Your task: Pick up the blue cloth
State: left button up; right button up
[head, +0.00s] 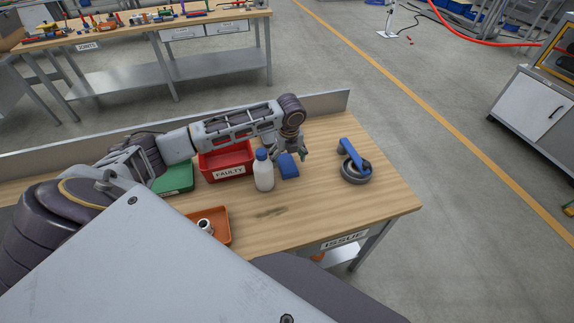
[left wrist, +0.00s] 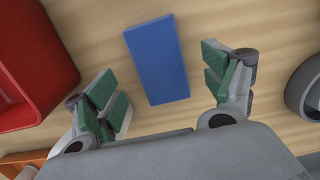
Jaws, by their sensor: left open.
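The blue cloth (head: 288,165) is a folded block lying on the wooden table, right of the white bottle. In the left wrist view the cloth (left wrist: 157,60) shows as a blue rectangle just beyond the fingertips, about midway between them. My left gripper (head: 288,148) points down close over the cloth and hides part of its surroundings in the head view. Its green-padded fingers are spread wide and empty in the left wrist view (left wrist: 163,88). My right gripper is not in view.
A white bottle (head: 263,172) with a blue cap stands close left of the cloth. A red FAULTY bin (head: 228,173), a green bin (head: 176,181) and an orange tray (head: 218,236) lie farther left. The front right tabletop is clear.

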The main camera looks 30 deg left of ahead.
aim_at(287, 163)
pick_arm(q)
jog(key=shift+w+a+f, duration=0.1)
jog(key=shift+a+f, duration=0.05)
jog(key=shift+f, duration=1.05)
jog(key=c, duration=1)
jog(key=shift+c, duration=0.2)
notch_tip(287, 163, up, 10)
jog(key=shift+o, duration=1.3)
jog(key=shift+r, duration=0.1)
jog(key=shift+c, duration=1.1)
